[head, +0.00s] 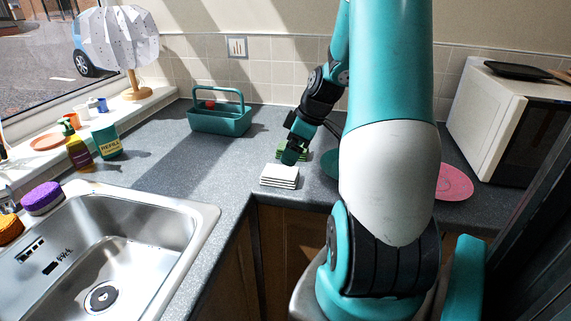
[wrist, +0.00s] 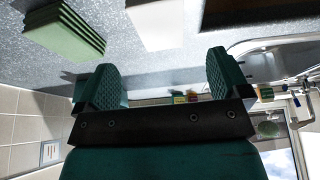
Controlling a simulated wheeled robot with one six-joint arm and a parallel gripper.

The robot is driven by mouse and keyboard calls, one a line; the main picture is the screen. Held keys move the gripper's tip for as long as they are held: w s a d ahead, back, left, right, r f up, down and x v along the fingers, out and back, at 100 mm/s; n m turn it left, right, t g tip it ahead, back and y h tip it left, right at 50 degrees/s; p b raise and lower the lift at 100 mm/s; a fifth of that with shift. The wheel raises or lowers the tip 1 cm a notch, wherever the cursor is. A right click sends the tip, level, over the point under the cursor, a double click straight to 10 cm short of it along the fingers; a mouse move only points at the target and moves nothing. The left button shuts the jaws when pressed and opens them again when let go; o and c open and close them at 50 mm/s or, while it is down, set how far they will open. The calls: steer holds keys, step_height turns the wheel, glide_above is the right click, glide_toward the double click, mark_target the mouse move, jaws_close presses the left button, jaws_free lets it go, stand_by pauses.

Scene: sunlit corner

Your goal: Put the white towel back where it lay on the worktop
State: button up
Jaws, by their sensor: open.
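The white towel (head: 279,177) lies folded in a flat stack on the grey worktop (head: 228,180), near the front edge at the inner corner beside the sink. In the wrist view, part of the white towel (wrist: 162,22) shows at the top, cut off by the frame. My gripper (head: 291,154) is just behind and above the towel in the head view. In the wrist view, my gripper (wrist: 165,82) has its two teal fingers wide apart, with nothing between them. A folded green cloth (wrist: 65,32) lies beside the white towel, partly hidden by my gripper in the head view.
A teal caddy (head: 220,123) stands behind to the left. A pink plate (head: 454,183) and a microwave (head: 500,112) are at the right. The steel sink (head: 105,235) fills the front left. My arm hides part of the right worktop. The worktop left of the towel is clear.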

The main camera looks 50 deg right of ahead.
steer(key=w+a+r+n+g+y, duration=0.1)
steer(key=a+r, duration=0.3)
steer(key=a, duration=0.8)
steer(key=a+r+n+g+y, duration=0.1)
steer(key=a+r, duration=0.4)
steer(key=a, duration=0.7)
steer(key=s+a+r+g, duration=0.1)
steer(key=s+a+g, duration=0.1)
steer(key=s+a, duration=1.1)
steer(key=a, duration=0.2)
steer(key=shift+a+r+n, duration=0.3)
steer(key=shift+a, duration=0.1)
steer(key=shift+c, duration=0.3)
